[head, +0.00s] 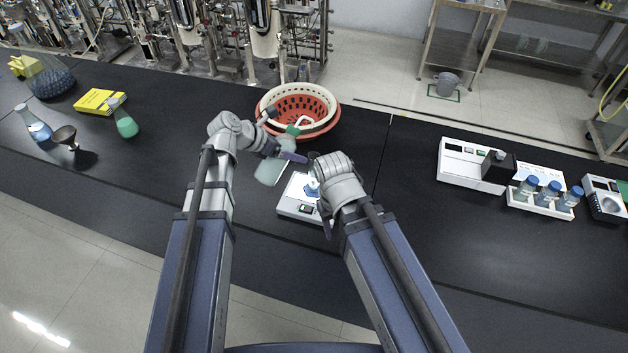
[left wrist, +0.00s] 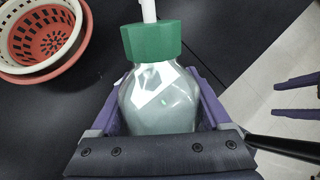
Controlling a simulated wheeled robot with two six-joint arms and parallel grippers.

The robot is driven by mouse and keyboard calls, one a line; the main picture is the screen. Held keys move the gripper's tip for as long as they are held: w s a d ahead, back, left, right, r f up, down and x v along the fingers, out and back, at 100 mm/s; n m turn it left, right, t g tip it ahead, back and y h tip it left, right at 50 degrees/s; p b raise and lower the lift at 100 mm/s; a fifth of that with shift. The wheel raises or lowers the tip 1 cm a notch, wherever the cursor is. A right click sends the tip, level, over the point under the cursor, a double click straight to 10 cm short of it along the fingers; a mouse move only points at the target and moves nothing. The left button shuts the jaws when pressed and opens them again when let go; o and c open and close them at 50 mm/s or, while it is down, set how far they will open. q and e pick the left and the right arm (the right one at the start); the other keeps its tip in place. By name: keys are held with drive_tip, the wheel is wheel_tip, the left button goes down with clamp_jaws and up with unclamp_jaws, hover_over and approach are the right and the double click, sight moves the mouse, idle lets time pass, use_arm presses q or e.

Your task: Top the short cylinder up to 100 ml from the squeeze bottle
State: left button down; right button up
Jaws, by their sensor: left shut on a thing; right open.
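The squeeze bottle (head: 270,172) is clear with a green cap and a white spout. My left gripper (head: 284,157) is shut on it, and the spout leans right towards my right gripper. In the left wrist view the bottle (left wrist: 160,100) sits between the purple fingers, with pale contents. My right gripper (head: 326,215) is beside a white bench device (head: 297,210); its open, empty purple fingers show in the left wrist view (left wrist: 298,98). A small blue thing (head: 312,189) on the device is partly hidden by my right wrist. I cannot tell whether it is the short cylinder.
Nested cream and red baskets (head: 330,100) stand just behind the bottle. Flasks (head: 125,124), a dark funnel-shaped thing (head: 65,136) and a yellow box (head: 98,101) are at left. A white instrument (head: 466,165) and a rack of blue-capped bottles (head: 540,206) stand right.

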use_arm(q)
drive_tip(key=shift+y+p, duration=0.3)
drive_tip(key=shift+p, duration=0.1)
drive_tip(key=shift+a+f+g, duration=0.1)
drive_tip(key=shift+f+g, duration=0.1)
drive_tip(key=shift+g, duration=0.1)
drive_tip(key=shift+s, duration=0.1)
drive_tip(key=shift+f+y+p, duration=0.1)
drive_tip(key=shift+y+p, duration=0.3)
drive_tip(key=shift+f+g, duration=0.15)
drive_tip(key=shift+g, duration=0.15)
drive_tip(key=shift+a, duration=0.1)
drive_tip(key=shift+s+f, duration=0.1)
